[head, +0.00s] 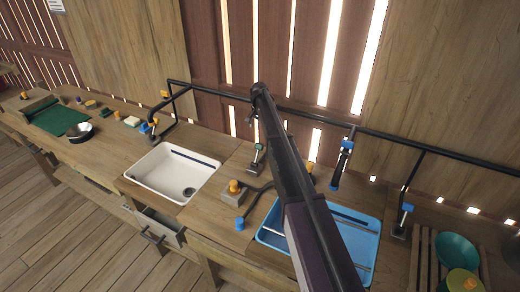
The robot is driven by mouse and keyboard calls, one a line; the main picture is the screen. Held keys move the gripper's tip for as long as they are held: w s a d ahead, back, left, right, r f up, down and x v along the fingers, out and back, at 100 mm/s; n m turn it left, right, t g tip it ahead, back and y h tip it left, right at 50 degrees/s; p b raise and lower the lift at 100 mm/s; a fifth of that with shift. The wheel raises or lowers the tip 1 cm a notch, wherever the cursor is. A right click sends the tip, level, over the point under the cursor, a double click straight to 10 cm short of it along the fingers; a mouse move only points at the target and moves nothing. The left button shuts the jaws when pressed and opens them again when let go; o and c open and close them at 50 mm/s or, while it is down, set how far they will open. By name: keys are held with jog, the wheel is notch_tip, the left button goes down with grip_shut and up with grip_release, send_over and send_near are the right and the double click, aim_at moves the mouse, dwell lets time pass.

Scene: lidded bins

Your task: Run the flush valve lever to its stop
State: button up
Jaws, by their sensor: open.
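My dark arm rises from the bottom of the head view to the pipe at the wall. My gripper (252,114) is at its far end, small, dark and partly hidden by the arm; it is open, and I see nothing in it. Several levers show, and I cannot tell which is the flush valve lever. A bent dark lever with a blue end (240,223) lies low between the basins. A short upright lever with a green top (259,147) stands behind it.
A white basin (143,174) is left of the levers. A blue tray (368,232) lies partly behind my arm. A grey block with an orange knob (234,190) stands between them. A black pipe (405,147) runs along the wall. A drawer (160,226) is open below the counter.

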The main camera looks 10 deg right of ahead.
aim_at(260, 145)
jog(key=shift+f+b, duration=4.9)
jog(key=shift+f, duration=0.3)
jog(key=c, duration=1.2)
jog(key=shift+o, duration=0.2)
jog(key=shift+d, duration=0.2)
